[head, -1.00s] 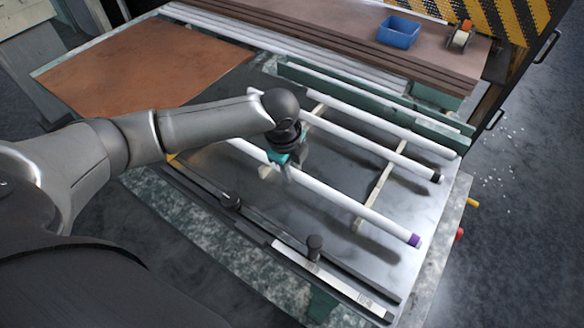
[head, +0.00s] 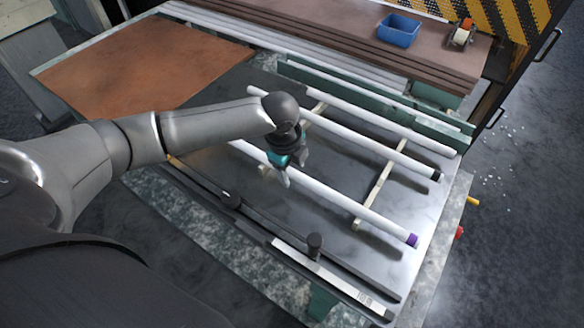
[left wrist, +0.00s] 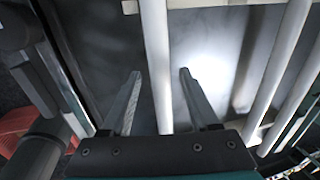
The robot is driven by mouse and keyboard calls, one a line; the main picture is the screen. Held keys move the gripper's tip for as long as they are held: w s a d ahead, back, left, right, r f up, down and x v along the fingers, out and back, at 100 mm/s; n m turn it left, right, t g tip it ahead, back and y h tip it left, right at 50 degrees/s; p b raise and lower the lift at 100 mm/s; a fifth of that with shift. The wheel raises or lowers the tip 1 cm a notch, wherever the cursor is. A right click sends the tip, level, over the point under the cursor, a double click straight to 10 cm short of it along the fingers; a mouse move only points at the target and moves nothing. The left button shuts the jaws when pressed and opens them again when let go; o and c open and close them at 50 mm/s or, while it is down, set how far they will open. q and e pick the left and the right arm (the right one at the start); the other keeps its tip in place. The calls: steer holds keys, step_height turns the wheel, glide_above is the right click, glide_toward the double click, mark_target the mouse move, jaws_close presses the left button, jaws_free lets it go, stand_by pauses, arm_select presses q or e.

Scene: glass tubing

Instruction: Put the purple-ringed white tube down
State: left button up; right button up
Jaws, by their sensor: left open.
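The purple-ringed white tube (head: 350,205) lies slantwise over the dark metal table, across a pale wooden strip (head: 371,195). Its purple end points to the lower right. My left gripper (head: 275,177) is at the tube's left part, pointing down. In the left wrist view the two fingers (left wrist: 160,98) stand apart, with a white tube (left wrist: 157,50) running between them and a gap on each side. The gripper is open and not pressing on the tube. My right gripper is not in view.
A black-ended white tube (head: 400,157) and another white tube (head: 372,118) lie roughly parallel, farther back. A dark rail with knobs (head: 314,243) runs along the near edge. A blue bin (head: 398,33) stands on the stacked boards behind.

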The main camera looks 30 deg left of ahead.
arm_select(q)
step_height(320, 180, up, 13)
steer(key=s+p, duration=0.1)
steer(key=s, duration=0.1)
steer(key=shift+a, duration=0.15)
steer(key=shift+s+f, duration=0.1)
steer(key=shift+s, duration=0.1)
stand_by(0.9)
